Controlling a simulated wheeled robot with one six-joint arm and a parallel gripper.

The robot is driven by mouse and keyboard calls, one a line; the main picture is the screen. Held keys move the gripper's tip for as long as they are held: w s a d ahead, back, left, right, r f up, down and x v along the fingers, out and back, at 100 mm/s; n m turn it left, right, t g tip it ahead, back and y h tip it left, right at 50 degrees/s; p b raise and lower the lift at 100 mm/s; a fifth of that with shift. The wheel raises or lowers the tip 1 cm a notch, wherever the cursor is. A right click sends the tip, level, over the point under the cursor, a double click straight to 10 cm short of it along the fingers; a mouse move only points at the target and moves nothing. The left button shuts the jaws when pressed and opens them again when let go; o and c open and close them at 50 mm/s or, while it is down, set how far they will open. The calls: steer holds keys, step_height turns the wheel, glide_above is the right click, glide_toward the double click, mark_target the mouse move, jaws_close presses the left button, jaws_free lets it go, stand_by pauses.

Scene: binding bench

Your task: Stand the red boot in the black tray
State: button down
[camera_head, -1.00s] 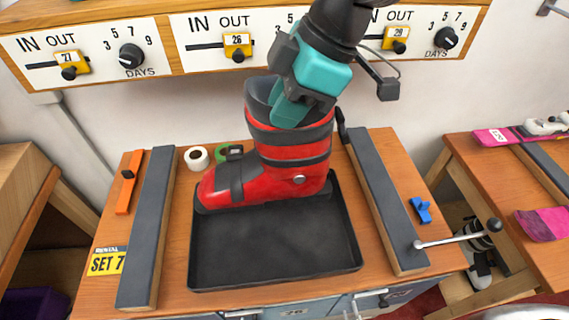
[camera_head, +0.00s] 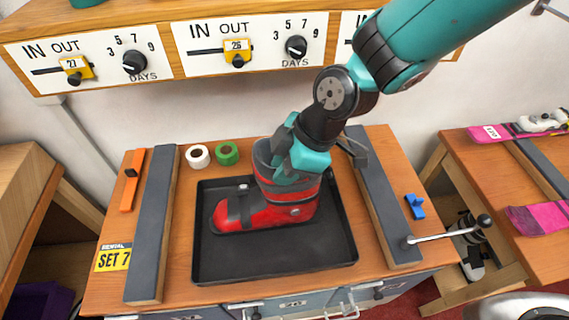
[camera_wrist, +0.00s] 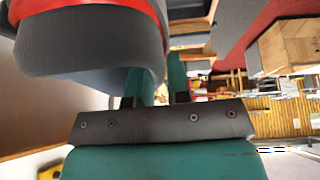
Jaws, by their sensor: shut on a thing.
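The red boot (camera_head: 262,213) with dark straps is upright within the outline of the black tray (camera_head: 275,263), toe to the left, in the head view. I cannot tell whether its sole touches the tray floor. My gripper (camera_head: 290,176) is shut on the upper rear of the boot's shaft. In the wrist view, the boot's grey cuff and red shell (camera_wrist: 95,40) fill the upper left, with my teal fingers (camera_wrist: 160,85) at its edge. The fingertips are hidden by the boot.
Two grey-topped rails (camera_head: 153,225) and (camera_head: 378,205) flank the tray. White tape (camera_head: 198,156) and green tape (camera_head: 227,153) lie behind it. A lever (camera_head: 445,234) juts out at the right. The dial panel (camera_head: 250,45) stands at the back.

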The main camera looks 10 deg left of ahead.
steer(key=c, duration=1.5)
jaws_free()
steer(key=shift+f, duration=0.15)
steer(key=o, duration=0.4)
steer(key=shift+r, duration=0.2)
steer(key=s+b+v, duration=0.1)
steer(key=b+v, duration=0.2)
steer(key=v, duration=0.9)
steer(key=s+d+r+m, duration=0.1)
steer(key=s+d+m, duration=0.2)
steer(key=d+m, duration=0.1)
steer(key=s+d+m, duration=0.3)
steer(key=d+m, duration=0.2)
steer(key=s+d+r+m+t+h, duration=0.1)
steer(key=s+d+m, duration=0.3)
steer(key=m, duration=0.1)
steer(key=shift+d+r, duration=0.3)
